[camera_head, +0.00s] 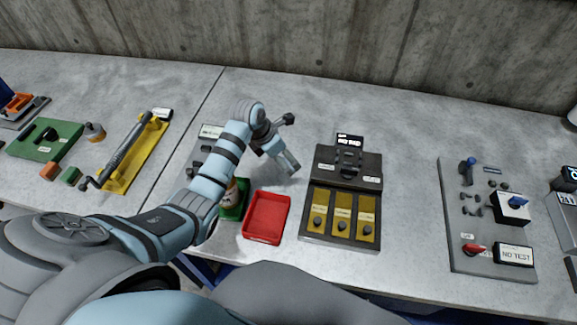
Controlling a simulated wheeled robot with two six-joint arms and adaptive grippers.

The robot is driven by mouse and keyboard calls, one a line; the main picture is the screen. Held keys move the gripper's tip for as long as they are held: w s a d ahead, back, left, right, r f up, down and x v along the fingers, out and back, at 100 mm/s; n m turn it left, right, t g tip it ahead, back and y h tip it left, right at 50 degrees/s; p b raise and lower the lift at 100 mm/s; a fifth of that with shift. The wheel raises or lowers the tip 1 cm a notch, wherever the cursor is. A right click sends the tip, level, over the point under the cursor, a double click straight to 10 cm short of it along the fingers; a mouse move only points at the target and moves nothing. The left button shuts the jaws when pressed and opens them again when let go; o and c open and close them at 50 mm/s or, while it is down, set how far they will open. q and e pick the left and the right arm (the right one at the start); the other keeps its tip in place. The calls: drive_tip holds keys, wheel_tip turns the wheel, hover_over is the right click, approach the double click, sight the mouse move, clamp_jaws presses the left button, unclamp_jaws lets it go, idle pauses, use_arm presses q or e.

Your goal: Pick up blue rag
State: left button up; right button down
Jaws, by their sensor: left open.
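I cannot make out a blue rag on the bench in the head view. My left arm reaches in from the left over the bench, and its gripper (287,145) is above the grey surface, just left of the dark panel. Its fingers are spread apart, with nothing visible between them. My right gripper is not in view. The left arm hides part of the bench, so a rag behind it could not be seen.
A red tray (266,217) sits left of the dark panel (341,200) with yellow slots. A grey switch board (485,217) lies at right. A yellow plate with a handle (131,155) and a green board (45,139) lie at left. Clear bench lies between the dark panel and switch board.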

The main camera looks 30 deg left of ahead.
sight(288, 162)
use_arm(q)
drive_tip(key=x, duration=0.3)
drive_tip(key=b+x, duration=0.1)
drive_tip(key=x, duration=0.1)
drive_tip(key=shift+w+a, duration=0.25)
drive_tip(key=shift+w, duration=0.15)
drive_tip(key=shift+s+r, duration=0.2)
drive_tip(key=shift+r, duration=0.05)
drive_tip(key=shift+s, duration=0.1)
drive_tip(key=shift+c, duration=1.4)
drive_tip(key=c, duration=1)
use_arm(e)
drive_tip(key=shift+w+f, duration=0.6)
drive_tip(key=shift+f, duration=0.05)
use_arm(q)
drive_tip(key=shift+r, duration=0.1)
drive_tip(key=shift+c, duration=0.2)
